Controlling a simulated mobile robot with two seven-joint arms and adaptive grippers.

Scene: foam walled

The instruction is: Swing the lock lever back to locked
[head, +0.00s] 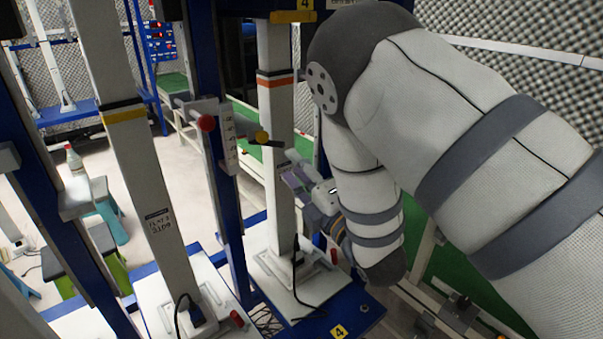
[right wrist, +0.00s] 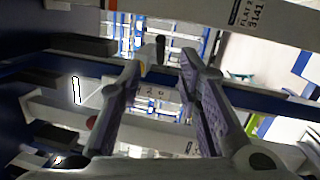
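A lever with a dark handle and yellow knob (head: 262,137) sticks out beside the column with the orange and dark bands in the head view; I take it for the lock lever, but cannot be sure. A red knob (head: 206,123) sits on the blue post left of it. My right gripper (head: 292,178) is below the yellow knob, partly hidden by my arm. In the right wrist view its two purple-grey fingers (right wrist: 162,62) stand apart with nothing clearly held. A small dark knob (right wrist: 160,46) shows between the fingertips; contact cannot be told. My left gripper is not in view.
White columns, one with a yellow band (head: 125,114), and blue posts stand close together on white base plates (head: 187,300) with cables. A green-topped bench (head: 246,112) lies behind.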

